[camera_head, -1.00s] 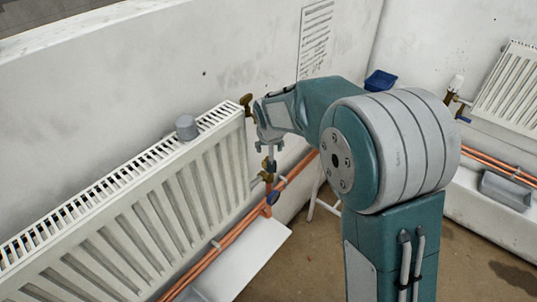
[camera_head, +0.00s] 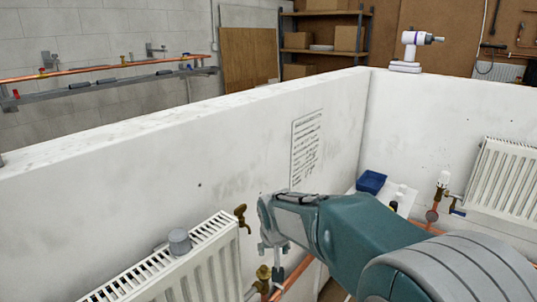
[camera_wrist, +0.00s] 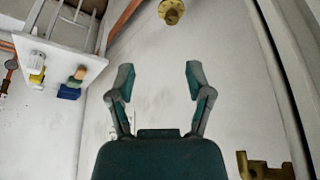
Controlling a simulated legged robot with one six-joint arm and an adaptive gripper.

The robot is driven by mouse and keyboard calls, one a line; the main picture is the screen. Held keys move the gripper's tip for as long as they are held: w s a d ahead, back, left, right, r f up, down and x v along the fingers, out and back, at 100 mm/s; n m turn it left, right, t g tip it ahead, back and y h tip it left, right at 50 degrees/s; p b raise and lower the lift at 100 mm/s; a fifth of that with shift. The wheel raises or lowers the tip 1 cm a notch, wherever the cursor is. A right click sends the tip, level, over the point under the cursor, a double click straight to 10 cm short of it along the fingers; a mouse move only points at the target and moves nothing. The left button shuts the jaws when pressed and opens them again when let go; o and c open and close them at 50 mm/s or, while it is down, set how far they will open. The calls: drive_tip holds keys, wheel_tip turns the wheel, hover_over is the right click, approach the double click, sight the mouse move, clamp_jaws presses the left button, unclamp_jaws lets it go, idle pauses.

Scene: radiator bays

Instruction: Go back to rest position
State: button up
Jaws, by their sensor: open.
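My gripper (camera_head: 274,256) hangs at the end of my teal arm, just right of the near white radiator (camera_head: 195,262). In the wrist view its two fingers (camera_wrist: 159,78) are apart, with nothing between them. A brass tap (camera_head: 240,217) sticks out from the wall just left of my gripper; a brass piece (camera_wrist: 262,166) shows at the lower right of the wrist view. A brass valve (camera_head: 263,276) stands below my gripper on the copper pipework. A round brass fitting (camera_wrist: 171,12) lies beyond the fingertips.
A grey cylinder (camera_head: 179,241) sits on the near radiator. A second radiator (camera_head: 505,185) hangs at the right, with a valve (camera_head: 443,182) beside it. A blue bin (camera_head: 371,182) is near the corner. A white and purple device (camera_head: 416,50) stands on the wall top.

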drive_tip(key=s+d+r, duration=0.8)
drive_tip(key=s+d, duration=0.1)
drive_tip(key=s, duration=0.3)
drive_tip(key=s+d, duration=0.2)
drive_tip(key=s, duration=0.5)
drive_tip(key=s+d+m+t, duration=0.1)
drive_tip(key=s+d, duration=0.2)
drive_tip(key=s, duration=0.5)
drive_tip(key=shift+s+d+f, duration=0.2)
drive_tip(key=shift+d+f, duration=0.05)
drive_tip(key=shift+f, duration=0.1)
drive_tip(key=shift+c, duration=0.6)
drive_tip(key=shift+a, duration=0.1)
